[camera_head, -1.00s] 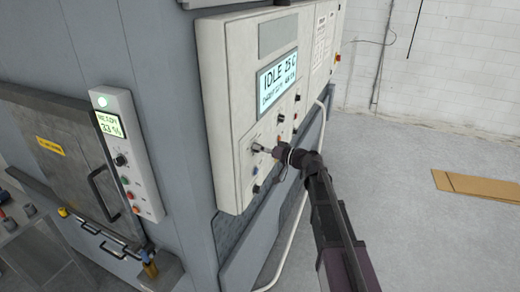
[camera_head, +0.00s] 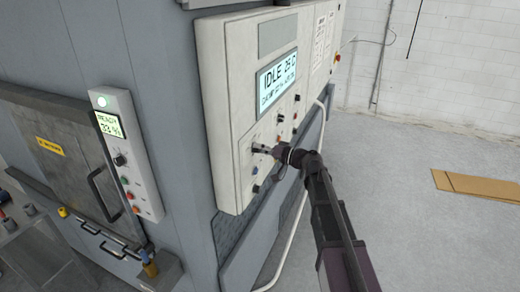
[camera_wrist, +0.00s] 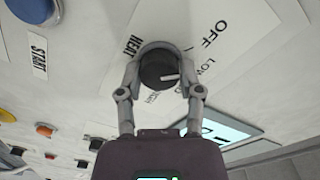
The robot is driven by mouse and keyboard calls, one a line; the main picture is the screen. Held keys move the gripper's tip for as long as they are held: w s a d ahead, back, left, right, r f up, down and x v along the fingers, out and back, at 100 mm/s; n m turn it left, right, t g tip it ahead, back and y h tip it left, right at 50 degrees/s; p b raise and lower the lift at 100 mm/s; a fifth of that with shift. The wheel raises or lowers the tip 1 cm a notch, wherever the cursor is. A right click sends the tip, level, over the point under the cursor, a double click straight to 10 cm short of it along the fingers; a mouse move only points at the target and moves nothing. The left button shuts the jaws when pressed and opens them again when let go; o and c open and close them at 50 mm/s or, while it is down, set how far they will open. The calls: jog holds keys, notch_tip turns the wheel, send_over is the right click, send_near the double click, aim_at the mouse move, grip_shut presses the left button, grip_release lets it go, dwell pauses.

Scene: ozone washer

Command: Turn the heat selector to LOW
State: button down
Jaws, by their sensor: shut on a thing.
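The heat selector is a round dark knob (camera_wrist: 157,62) with a white pointer line, below the word HEAT in the wrist view. My gripper (camera_wrist: 160,72) is shut on it, one finger at each side. The pointer line points right, toward the right finger and the LOW label (camera_wrist: 205,67). That finger partly covers this area, so exact alignment is hard to tell. OFF (camera_wrist: 207,33) is printed above LOW. Another label below the knob is partly hidden. In the head view my gripper (camera_head: 266,151) reaches the lower left of the control panel (camera_head: 228,110).
The panel display (camera_head: 277,78) reads IDLE. A blue button (camera_wrist: 32,8) with a START label and several coloured controls sit nearby. A smaller door panel (camera_head: 128,155) is at left. A pale pipe (camera_head: 297,215) runs beside my arm. Open floor lies right, with flat cardboard (camera_head: 478,187).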

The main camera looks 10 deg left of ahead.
jog(key=m, duration=0.4)
jog(key=shift+m, duration=0.3)
dwell(0.4)
jog(key=shift+c, duration=1.3)
grip_release()
jog(key=shift+d, duration=0.15)
jog(key=v, duration=1.1)
jog(key=shift+s+d, duration=0.15)
jog(key=shift+d, duration=0.2)
